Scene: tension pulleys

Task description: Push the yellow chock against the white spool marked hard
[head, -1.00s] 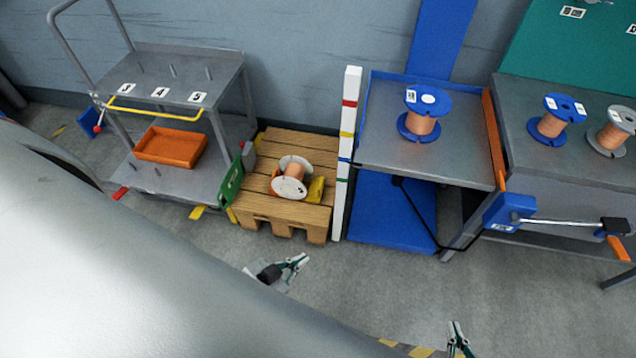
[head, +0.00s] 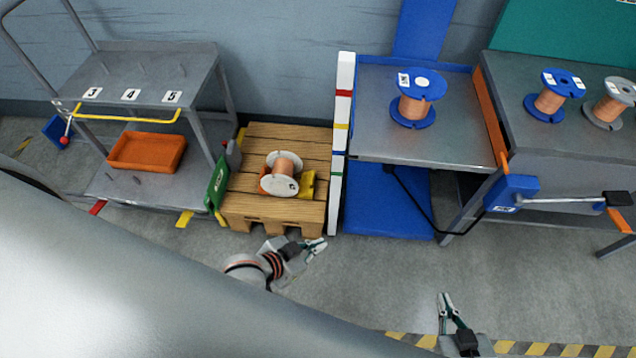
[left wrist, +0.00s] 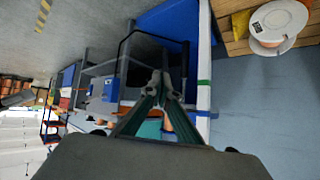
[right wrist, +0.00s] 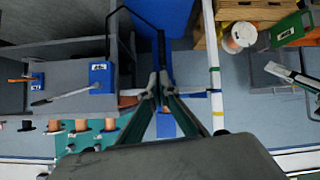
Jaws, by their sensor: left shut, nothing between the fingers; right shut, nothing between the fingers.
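The white spool (head: 280,174) with copper wire lies on its side on the wooden pallet, a mark on its flange; it also shows in the left wrist view (left wrist: 279,22) and the right wrist view (right wrist: 238,36). The yellow chock (head: 308,184) sits at the spool's right side, close to it; whether they touch I cannot tell. An orange-red piece at the spool's left is mostly hidden. My left gripper (head: 320,245) is shut and empty, in front of the pallet's near right corner. My right gripper (head: 446,300) is shut and empty, further right over the floor.
The pallet (head: 250,206) stands between a grey cart (head: 150,62) and a white post (head: 340,140) with coloured bands. A green panel (head: 217,183) stands at its left edge. A blue spool (head: 415,98) stands on a metal table right of the post. The floor in front is open.

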